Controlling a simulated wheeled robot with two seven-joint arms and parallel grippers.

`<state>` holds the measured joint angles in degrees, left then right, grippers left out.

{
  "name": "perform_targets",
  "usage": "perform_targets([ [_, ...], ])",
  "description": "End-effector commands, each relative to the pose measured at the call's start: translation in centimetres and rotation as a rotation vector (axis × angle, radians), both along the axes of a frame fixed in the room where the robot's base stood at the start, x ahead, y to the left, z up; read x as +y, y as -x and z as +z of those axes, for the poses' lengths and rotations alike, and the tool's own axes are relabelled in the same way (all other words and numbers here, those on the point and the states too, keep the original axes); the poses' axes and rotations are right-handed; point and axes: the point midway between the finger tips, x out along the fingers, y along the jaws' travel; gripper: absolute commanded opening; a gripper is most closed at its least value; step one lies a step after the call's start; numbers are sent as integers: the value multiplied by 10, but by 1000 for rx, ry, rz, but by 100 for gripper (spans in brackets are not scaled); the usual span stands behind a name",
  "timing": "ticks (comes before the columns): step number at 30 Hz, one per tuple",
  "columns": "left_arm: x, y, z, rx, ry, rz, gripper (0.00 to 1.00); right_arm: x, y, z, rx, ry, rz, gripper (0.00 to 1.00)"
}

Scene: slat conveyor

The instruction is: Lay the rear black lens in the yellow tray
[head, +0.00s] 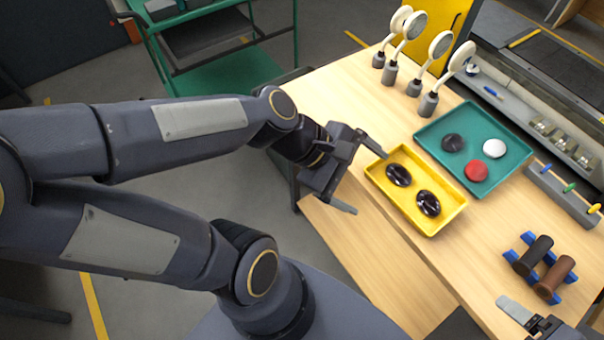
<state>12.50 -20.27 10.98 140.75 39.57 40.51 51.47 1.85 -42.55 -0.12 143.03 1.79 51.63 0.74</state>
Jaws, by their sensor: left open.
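The yellow tray (440,227) lies on the wooden table. Two glossy black lenses lie inside it, one toward the rear left (398,175) and one toward the front right (428,203). My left gripper (359,178) is open and empty, just left of the yellow tray, with its fingers spread wide at the table's edge. My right gripper (515,311) shows only in part at the bottom right corner, one finger visible, the rest cut off by the picture's edge.
A teal tray (505,177) behind the yellow one holds a dark grey disc (453,142), a white disc (494,148) and a red disc (476,170). Several round-headed stands (432,100) stand at the back. A blue rack (528,240) with two rollers is at right.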

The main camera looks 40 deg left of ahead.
Motion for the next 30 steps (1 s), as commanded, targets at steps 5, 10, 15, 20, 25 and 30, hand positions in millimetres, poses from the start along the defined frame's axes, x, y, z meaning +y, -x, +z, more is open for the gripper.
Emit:
perform_targets([
  [5, 44, 42, 3, -458, -545, -576, 91, 0, 0, 0, 0, 0, 0, 78],
  [10, 74, 60, 0, -619, -821, -876, 91, 0, 0, 0, 0, 0, 0, 78],
  [15, 81, 63, -1, -647, -883, -950, 91, 0, 0, 0, 0, 0, 0, 78],
  [20, 81, 63, -1, -646, -881, -948, 91, 0, 0, 0, 0, 0, 0, 78],
  [25, 81, 63, -24, -645, -880, -947, 91, 0, 0, -23, 0, 0, 0, 78],
  [30, 81, 63, -24, -645, -880, -946, 91, 0, 0, -23, 0, 0, 0, 78],
])
